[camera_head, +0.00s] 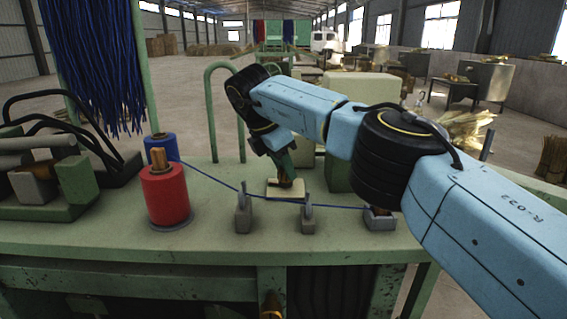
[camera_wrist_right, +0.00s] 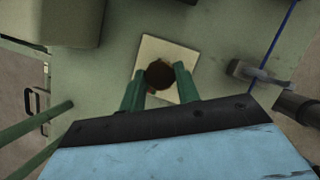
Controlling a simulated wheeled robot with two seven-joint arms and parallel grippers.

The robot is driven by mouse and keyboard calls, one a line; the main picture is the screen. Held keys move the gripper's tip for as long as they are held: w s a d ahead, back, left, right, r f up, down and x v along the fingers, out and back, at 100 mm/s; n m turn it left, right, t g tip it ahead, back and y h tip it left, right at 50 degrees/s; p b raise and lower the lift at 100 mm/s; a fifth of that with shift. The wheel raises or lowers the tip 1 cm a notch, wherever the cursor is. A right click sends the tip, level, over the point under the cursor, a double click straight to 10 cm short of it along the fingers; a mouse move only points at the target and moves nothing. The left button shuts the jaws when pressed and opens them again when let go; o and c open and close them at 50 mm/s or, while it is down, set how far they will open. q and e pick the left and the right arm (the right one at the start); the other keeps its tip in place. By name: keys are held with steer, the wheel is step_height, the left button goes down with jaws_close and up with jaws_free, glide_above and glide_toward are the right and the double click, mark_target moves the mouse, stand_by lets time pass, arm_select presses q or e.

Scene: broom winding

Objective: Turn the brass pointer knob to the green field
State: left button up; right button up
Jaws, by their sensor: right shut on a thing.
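The brass pointer knob (camera_wrist_right: 160,74) looks dark brown and round from above in the right wrist view. It stands on a square cream plate (camera_wrist_right: 172,50), which also shows on the green bench in the head view (camera_head: 284,194). My right gripper (camera_wrist_right: 159,80) reaches down over the plate, its two green fingers shut on the knob from both sides. In the head view my right gripper (camera_head: 285,178) hides most of the knob. A small reddish patch shows beside the knob. I cannot see a green field or which way the pointer faces. My left gripper is out of view.
A red spool (camera_head: 165,195) and a blue spool (camera_head: 162,147) stand at left. Blue cord runs from there past grey clamps (camera_head: 243,214) to a grey block (camera_head: 380,218). Green tube rails (camera_head: 209,110) rise behind. Blue bristles (camera_head: 95,60) hang at upper left.

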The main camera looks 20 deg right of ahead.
steer(key=shift+r, duration=0.15)
steer(key=o, duration=1)
steer(key=shift+a+r, duration=0.2)
steer(key=shift+r, duration=0.15)
steer(key=shift+p+v, duration=3.35)
steer(key=shift+v, duration=2.85)
